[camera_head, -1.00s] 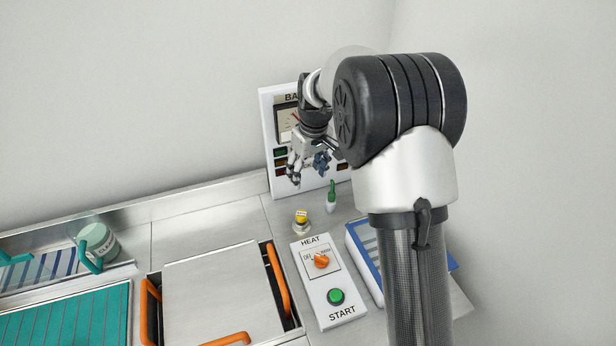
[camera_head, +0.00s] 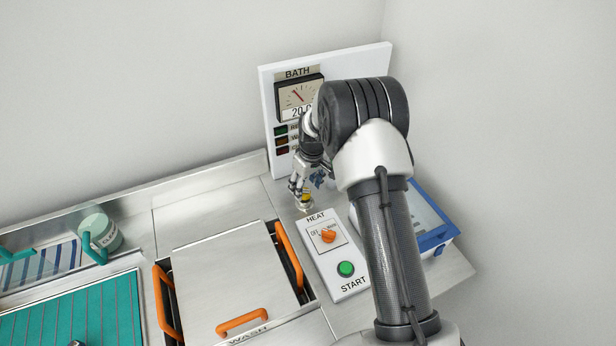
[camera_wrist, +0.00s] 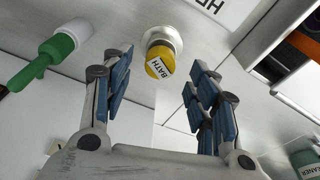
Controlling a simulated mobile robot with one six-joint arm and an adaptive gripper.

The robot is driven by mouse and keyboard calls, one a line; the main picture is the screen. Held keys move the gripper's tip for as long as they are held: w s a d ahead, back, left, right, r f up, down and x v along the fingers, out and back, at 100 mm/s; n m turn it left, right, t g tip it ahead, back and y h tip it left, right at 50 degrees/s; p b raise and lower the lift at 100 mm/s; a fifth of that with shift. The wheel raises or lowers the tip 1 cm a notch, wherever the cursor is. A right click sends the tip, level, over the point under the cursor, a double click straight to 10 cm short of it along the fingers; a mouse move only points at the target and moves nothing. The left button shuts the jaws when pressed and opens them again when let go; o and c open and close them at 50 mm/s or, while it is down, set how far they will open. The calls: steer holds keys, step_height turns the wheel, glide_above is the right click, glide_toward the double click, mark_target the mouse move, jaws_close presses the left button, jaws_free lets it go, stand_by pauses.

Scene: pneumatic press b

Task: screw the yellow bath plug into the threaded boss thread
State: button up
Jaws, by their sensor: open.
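The yellow bath plug (camera_head: 306,196) stands at the silver threaded boss (camera_head: 304,207) on the steel counter, partly hidden by my gripper in the head view. In the wrist view, the plug (camera_wrist: 159,66) shows its BATH label and sits on the round boss (camera_wrist: 168,36). I cannot tell how deep its thread is in. My gripper (camera_head: 302,188) is just above the plug. In the wrist view, my gripper (camera_wrist: 160,76) is open, with its blue-padded fingers spread on either side of the plug and a gap to each.
The HEAT/START control box (camera_head: 333,254) stands close in front of the boss. A white BATH gauge panel (camera_head: 374,62) rises behind. A green-and-white item (camera_wrist: 62,46) stands near the plug. A lidded basin (camera_head: 225,270) with orange handles lies left; a blue-rimmed tray (camera_head: 436,239) lies right.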

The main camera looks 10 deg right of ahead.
mark_target(305, 192)
steer(key=shift+w+a+f+b, duration=0.1)
steer(key=shift+w+f+b, duration=0.15)
steer(key=shift+f, duration=0.85)
steer(key=shift+w+a+f+b, duration=0.1)
steer(key=shift+f+b, duration=0.1)
steer(key=shift+f, duration=0.9)
steer(key=c, duration=1.2)
steer(key=shift+m, duration=0.8)
steer(key=shift+m+h, duration=0.3)
steer(key=shift+m, duration=0.6)
steer(key=shift+s, duration=0.1)
steer(key=shift+m, duration=0.9)
